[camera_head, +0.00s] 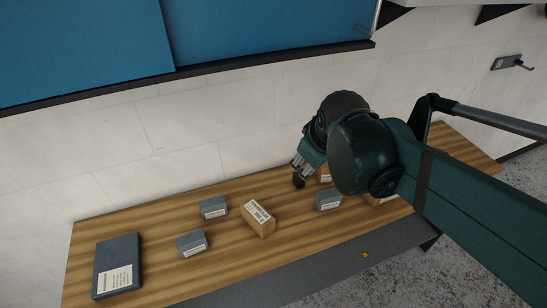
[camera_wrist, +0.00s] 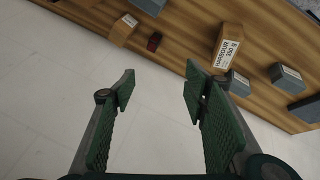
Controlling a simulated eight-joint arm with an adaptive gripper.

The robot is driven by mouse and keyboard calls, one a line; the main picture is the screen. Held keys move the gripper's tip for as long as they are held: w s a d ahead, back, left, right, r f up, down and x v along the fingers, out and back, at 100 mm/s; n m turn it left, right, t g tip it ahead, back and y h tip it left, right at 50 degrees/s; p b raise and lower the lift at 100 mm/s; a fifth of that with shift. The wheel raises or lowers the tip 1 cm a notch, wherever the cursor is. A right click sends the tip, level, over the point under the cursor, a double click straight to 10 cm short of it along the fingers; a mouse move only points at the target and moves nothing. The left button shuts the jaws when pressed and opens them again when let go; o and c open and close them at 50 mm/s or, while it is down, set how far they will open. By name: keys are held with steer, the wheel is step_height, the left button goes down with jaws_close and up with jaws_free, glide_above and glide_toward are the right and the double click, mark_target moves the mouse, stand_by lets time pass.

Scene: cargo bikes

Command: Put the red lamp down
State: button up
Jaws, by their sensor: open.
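A small dark red object, likely the red lamp (camera_wrist: 154,41), stands on the wooden bench top near its wall-side edge in the wrist view. In the head view it shows as a small dark shape (camera_head: 299,182) just below my gripper (camera_head: 302,168). In the wrist view my gripper (camera_wrist: 160,88) is open, with nothing between its green fingers. The red object lies beyond the fingertips, apart from them. Its fine detail is too small to tell.
A cardboard box (camera_head: 258,218) and grey boxes (camera_head: 213,207) (camera_head: 192,242) (camera_head: 328,199) stand on the bench (camera_head: 160,225). A dark flat case (camera_head: 117,265) lies at the left end. Another cardboard box (camera_wrist: 122,28) is close to the red object. The wall runs behind.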

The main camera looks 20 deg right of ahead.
steer(key=s+a+m+t+y, duration=0.1)
steer(key=s+a+m, duration=0.3)
steer(key=a, duration=0.5)
steer(key=shift+s+f+y, duration=0.25)
steer(key=shift+s+y, duration=0.05)
steer(key=shift+o, duration=0.5)
steer(key=shift+d+m, duration=0.1)
steer(key=shift+m, duration=0.2)
steer(key=m+g+h+b, duration=0.2)
steer(key=m+g+h, duration=0.35)
steer(key=m, duration=1.25)
glide_above(297, 174)
steer(key=a, duration=0.2)
steer(key=shift+g+y, duration=0.55)
steer(key=shift+g, duration=0.1)
step_height(297, 174, down, 22)
steer(key=shift+s+a+f, duration=0.1)
steer(key=shift+s+a, duration=0.05)
steer(key=shift+x, duration=1.25)
